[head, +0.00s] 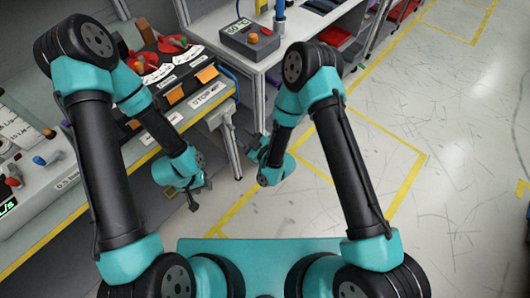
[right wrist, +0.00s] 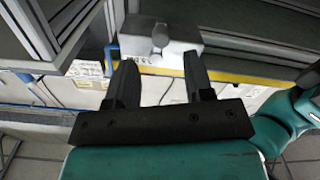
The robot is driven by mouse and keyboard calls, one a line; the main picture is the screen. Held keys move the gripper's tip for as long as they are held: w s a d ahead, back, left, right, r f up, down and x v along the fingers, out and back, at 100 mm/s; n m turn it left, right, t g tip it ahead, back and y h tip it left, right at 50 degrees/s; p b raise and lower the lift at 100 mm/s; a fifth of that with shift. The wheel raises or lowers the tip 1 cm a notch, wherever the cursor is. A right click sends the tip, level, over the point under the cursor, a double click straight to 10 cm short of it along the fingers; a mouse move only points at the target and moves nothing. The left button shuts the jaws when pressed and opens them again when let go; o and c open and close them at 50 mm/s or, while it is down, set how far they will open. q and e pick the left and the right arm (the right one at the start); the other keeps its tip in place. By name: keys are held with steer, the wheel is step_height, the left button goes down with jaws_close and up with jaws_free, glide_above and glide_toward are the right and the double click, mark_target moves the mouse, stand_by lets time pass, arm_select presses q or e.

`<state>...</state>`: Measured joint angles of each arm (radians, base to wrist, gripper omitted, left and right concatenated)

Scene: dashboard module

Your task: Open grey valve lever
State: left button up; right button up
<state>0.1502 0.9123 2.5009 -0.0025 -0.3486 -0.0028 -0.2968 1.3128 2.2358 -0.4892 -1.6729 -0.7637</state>
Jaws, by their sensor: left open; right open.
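A white valve box (head: 219,114) sits at the table's right front corner in the head view, with a small grey lever (head: 229,129) hanging at its front. In the right wrist view the white box (right wrist: 185,42) is ahead, with a grey lever (right wrist: 159,36) on its face, between and beyond my fingertips. My right gripper (head: 252,143) is open and empty, a little right of and below the lever; it also shows in the right wrist view (right wrist: 158,75). No contact with the lever shows. My left gripper (head: 197,194) is open and empty, lower left of the valve box.
The dashboard table with red knobs (head: 172,44) and orange tabs stands at left. A grey box with an orange knob (head: 250,39) is on the white table behind. Table legs stand close to the valve. The floor at right is clear.

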steer(key=v, duration=1)
steer(key=shift+s+d, duration=0.25)
steer(key=d+f+m+g+h, duration=0.5)
steer(key=d+f+m+h, duration=0.1)
steer(key=d, duration=0.5)
steer(key=s+d+m+g+h, duration=0.3)
steer(key=s+d+m+g, duration=0.3)
steer(key=s+d+m, duration=0.3)
steer(key=shift+s+d+h, duration=0.3)
steer(key=shift+s+d, duration=0.15)
steer(key=shift+d, duration=0.35)
